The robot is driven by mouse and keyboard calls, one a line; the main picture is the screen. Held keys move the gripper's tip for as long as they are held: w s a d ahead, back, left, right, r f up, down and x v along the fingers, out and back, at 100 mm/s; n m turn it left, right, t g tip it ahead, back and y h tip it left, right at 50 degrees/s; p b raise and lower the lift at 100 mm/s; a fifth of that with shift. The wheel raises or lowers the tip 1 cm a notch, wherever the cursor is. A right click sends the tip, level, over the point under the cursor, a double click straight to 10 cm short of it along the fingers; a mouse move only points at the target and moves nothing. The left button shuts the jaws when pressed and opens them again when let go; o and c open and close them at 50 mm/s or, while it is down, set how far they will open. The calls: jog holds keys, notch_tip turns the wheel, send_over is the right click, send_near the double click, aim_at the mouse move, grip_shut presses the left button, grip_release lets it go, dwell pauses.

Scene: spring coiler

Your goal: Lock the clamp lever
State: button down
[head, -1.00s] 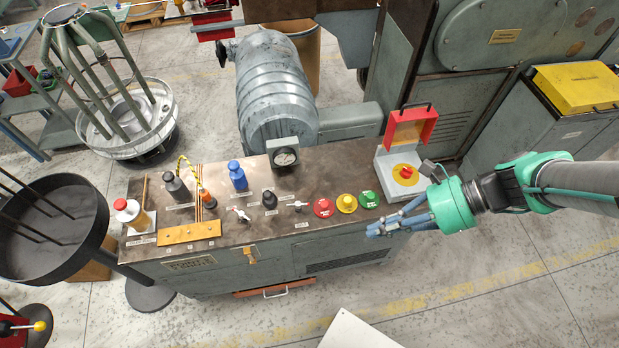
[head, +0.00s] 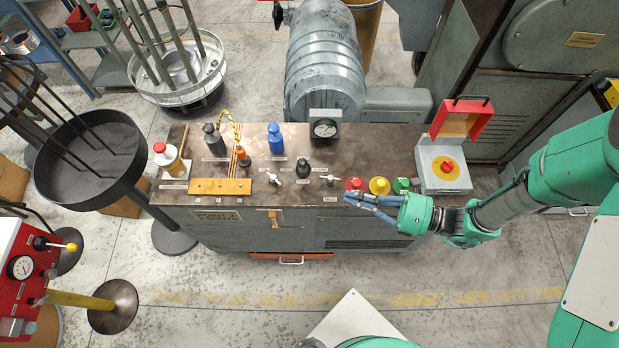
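Red (head: 354,184), yellow (head: 379,186) and green (head: 401,185) buttons lie close behind my fingers. A box with a raised red cover (head: 462,119) stands at the right. A gauge (head: 324,128), a blue bottle (head: 276,138) and a brass strip (head: 220,187) are farther left.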

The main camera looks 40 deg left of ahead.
notch_tip(320, 180, down, 12)
jog(key=a+m+t+y, duration=0.3)
jog(key=m+t, duration=0.1)
jog(key=m, duration=0.5)
jog(key=shift+s+m+t+b, duration=0.25)
jog(key=shift+m+t+b, duration=0.05)
jog(key=shift+m+b, duration=0.1)
jog(key=shift+a, duration=0.2)
jog(key=b, duration=0.2)
send_near(303, 167)
jog(key=s+a, duration=0.1)
jog(key=s+a+f, duration=0.1)
jog(key=s, duration=0.3)
jog(key=shift+a+f, duration=0.25)
jog(key=shift+a, duration=0.15)
jog(key=shift+w+a+r, duration=0.1)
jog(key=shift+w+a, duration=0.3)
jog(key=shift+a, duration=0.2)
jog(key=shift+w+a+r, duration=0.1)
jog(key=shift+w+a, duration=0.3)
jog(key=shift+a, duration=0.2)
jog(key=shift+w+a+r, duration=0.1)
jog(key=shift+w+a, duration=0.2)
jog(key=shift+a, duration=0.2)
